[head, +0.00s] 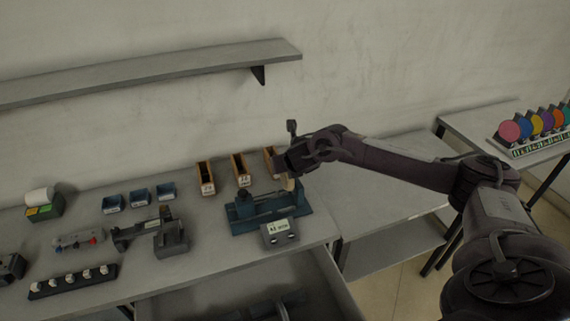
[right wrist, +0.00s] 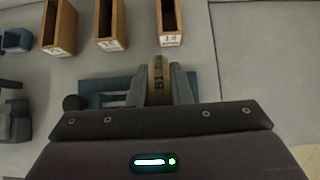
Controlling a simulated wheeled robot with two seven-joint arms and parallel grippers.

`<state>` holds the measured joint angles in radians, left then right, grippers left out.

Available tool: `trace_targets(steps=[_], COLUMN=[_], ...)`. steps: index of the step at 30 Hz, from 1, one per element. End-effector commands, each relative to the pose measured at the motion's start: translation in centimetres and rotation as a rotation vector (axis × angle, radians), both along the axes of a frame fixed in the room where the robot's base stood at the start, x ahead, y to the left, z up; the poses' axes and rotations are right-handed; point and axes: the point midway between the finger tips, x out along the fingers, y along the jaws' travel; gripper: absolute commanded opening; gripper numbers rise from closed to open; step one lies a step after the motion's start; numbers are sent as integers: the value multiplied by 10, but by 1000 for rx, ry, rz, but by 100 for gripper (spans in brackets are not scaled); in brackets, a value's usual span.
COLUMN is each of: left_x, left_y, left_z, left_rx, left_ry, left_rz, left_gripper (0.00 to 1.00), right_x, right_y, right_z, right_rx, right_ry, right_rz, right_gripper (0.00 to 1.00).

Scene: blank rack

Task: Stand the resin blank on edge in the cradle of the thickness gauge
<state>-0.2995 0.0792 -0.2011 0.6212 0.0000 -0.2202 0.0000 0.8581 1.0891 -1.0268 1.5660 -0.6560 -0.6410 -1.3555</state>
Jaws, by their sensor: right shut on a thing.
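My right gripper (head: 289,172) is shut on a tan resin blank (head: 290,184), which shows as a small sliver below the fingers in the head view. In the right wrist view the blank (right wrist: 158,82) is edge-on and upright between the two grey fingers (right wrist: 160,84), with dark lettering on its rim. The thickness gauge (head: 268,221) has a blue base and stands below the gripper, the blank over its right part. In the right wrist view part of its blue base (right wrist: 98,86) shows beside the fingers. The cradle is hidden, so I cannot tell whether the blank touches it.
Three orange-brown bins (head: 206,178) stand behind the gauge. A grey display box (head: 279,233) sits at its front. Small blue trays (head: 139,196) and a grey device (head: 171,239) are to the left. A rack of coloured discs (head: 532,130) stands on the far right table. An open drawer is below.

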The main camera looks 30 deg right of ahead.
Motion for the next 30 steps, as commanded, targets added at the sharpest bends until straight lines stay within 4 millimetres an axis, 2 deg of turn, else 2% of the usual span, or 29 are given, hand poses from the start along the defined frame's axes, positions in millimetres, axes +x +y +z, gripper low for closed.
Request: trace_targets(steps=[1,18,30], left_x=[0,0,0], left_y=[0,1,1], left_z=[-9,-57,-63], left_rx=[0,1,1], left_ry=[0,0,1], left_rz=[0,1,2], left_gripper=[36,36,36], right_x=[0,0,0], right_y=[0,0,0], right_z=[-9,-59,-66], right_rx=[0,1,1], right_ry=[-1,-1,-2], right_rz=[-1,-1,-1], right_gripper=[0,0,0])
